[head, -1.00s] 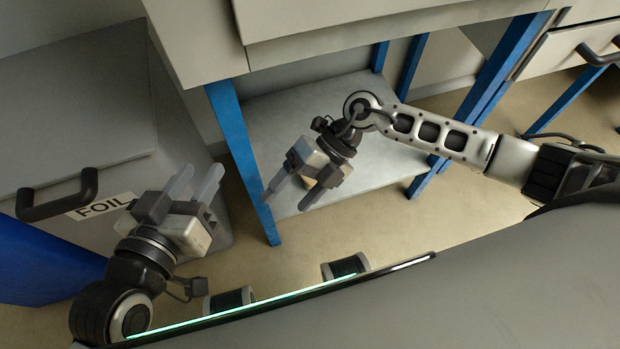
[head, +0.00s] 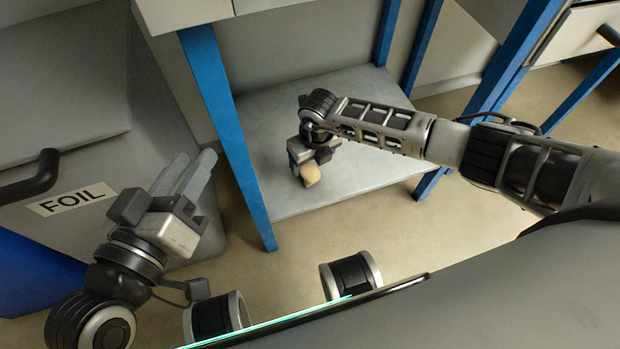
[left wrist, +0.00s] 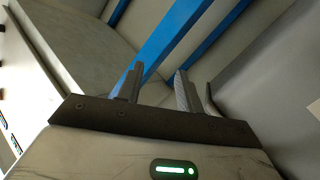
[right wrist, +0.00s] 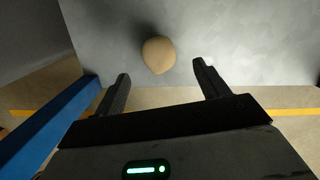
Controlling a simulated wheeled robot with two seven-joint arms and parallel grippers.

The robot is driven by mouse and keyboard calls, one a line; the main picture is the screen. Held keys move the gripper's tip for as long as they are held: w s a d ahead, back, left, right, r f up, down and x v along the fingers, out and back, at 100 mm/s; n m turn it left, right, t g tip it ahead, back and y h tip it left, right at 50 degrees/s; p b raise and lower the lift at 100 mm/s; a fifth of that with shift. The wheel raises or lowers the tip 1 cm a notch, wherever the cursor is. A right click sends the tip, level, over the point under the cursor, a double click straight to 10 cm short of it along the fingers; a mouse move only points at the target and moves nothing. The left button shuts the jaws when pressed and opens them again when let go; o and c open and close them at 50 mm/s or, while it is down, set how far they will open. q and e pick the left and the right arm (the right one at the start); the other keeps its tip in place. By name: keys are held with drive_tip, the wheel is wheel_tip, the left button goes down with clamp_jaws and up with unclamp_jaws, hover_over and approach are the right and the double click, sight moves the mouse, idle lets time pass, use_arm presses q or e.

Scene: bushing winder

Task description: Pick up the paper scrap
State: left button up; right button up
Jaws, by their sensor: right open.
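The paper scrap (right wrist: 158,55) is a small tan, rounded piece lying on the grey lower shelf, seen in the right wrist view. In the head view the tan scrap (head: 311,175) shows at the end of my right gripper. My right gripper (right wrist: 161,70) is open and empty, pointing at the shelf. The scrap lies beyond and between its fingertips, which do not close on it. In the head view my right gripper (head: 305,158) is seen from above and its fingers are mostly hidden. My left gripper (head: 193,162) is open and empty, beside the FOIL bin.
The grey lower shelf (head: 350,125) sits between blue table legs (head: 226,125). A grey bin with a FOIL label (head: 72,199) and black handle stands at the left. Drawers hang at the upper right. The rest of the shelf is clear.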

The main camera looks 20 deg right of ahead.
sight(310, 170)
drive_tip(key=shift+w+f, duration=0.1)
drive_tip(key=shift+f, duration=0.55)
wheel_tip(310, 170, down, 2)
drive_tip(key=shift+w+a+f+b, duration=0.1)
drive_tip(key=shift+w+f+b, duration=0.05)
drive_tip(key=shift+b, duration=0.9)
wheel_tip(310, 170, down, 2)
drive_tip(key=shift+w+f+b, duration=0.15)
drive_tip(key=shift+f+b, duration=0.1)
drive_tip(key=shift+b, duration=0.55)
use_arm(q)
drive_tip(key=r+t, duration=0.1)
drive_tip(key=w+r+m+t+h, duration=0.1)
drive_tip(key=r, duration=0.1)
drive_tip(key=w+r+m+t, duration=0.1)
drive_tip(key=shift+a+r+h, duration=0.25)
drive_tip(key=shift+r+h, duration=0.05)
use_arm(e)
drive_tip(key=c, duration=1)
